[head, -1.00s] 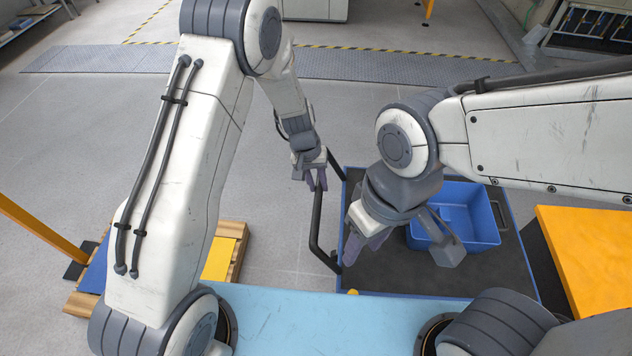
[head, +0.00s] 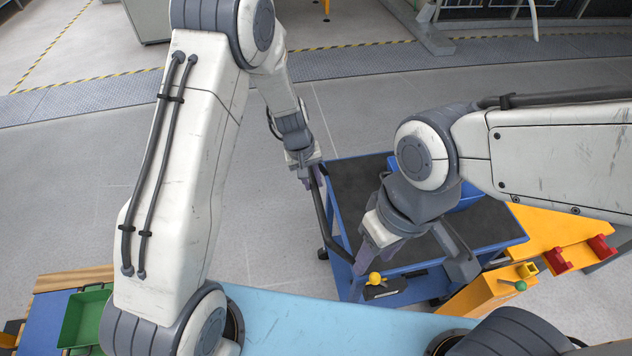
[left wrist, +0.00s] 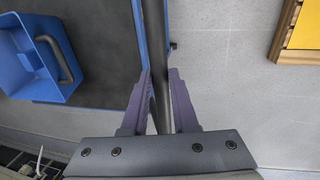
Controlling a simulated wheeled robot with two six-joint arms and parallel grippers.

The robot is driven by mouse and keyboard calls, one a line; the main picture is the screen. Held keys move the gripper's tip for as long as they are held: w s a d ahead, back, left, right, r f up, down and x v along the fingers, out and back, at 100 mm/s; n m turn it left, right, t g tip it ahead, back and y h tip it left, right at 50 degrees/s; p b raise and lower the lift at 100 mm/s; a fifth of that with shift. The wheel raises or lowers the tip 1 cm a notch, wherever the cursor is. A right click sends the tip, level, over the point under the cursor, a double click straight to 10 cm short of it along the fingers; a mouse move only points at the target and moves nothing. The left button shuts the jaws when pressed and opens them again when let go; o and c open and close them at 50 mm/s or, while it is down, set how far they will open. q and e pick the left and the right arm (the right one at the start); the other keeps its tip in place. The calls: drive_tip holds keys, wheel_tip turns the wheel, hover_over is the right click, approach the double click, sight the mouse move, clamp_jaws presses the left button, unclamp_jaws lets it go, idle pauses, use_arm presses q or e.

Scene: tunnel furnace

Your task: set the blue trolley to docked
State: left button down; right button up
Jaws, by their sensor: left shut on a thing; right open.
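The blue trolley (head: 355,183) has a dark deck and a blue frame and stands right of centre in the head view. Its black handle bar (head: 323,215) is on its left side. My left gripper (head: 308,181) is shut on the handle; in the left wrist view its fingers (left wrist: 162,88) sit either side of the bar (left wrist: 155,45). My right gripper (head: 364,262) is open and empty, above the trolley's near side. My right arm hides part of the deck and the blue bin (head: 470,194) on it. A yellow knob (head: 375,278) shows by the trolley's near edge.
A yellow structure (head: 535,232) with red blocks (head: 602,247) stands right of the trolley. A yellow box with a green knob (head: 520,286) is nearer. A pallet (head: 75,279) with a green tray (head: 83,322) is at lower left. The floor beyond the trolley is clear.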

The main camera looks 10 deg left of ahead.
use_arm(q)
drive_tip(key=shift+w+d+r, duration=0.1)
drive_tip(key=shift+w+d, duration=0.1)
drive_tip(key=c, duration=0.7)
unclamp_jaws()
drive_tip(key=shift+d, duration=0.2)
drive_tip(key=shift+a, duration=0.15)
drive_tip(key=r, duration=0.3)
drive_tip(key=a+r, duration=0.1)
drive_tip(key=r, duration=0.2)
drive_tip(key=s+a+r+b, duration=0.1)
drive_tip(key=r, duration=0.3)
drive_tip(key=shift+r, duration=0.1)
drive_tip(key=shift+w, duration=0.1)
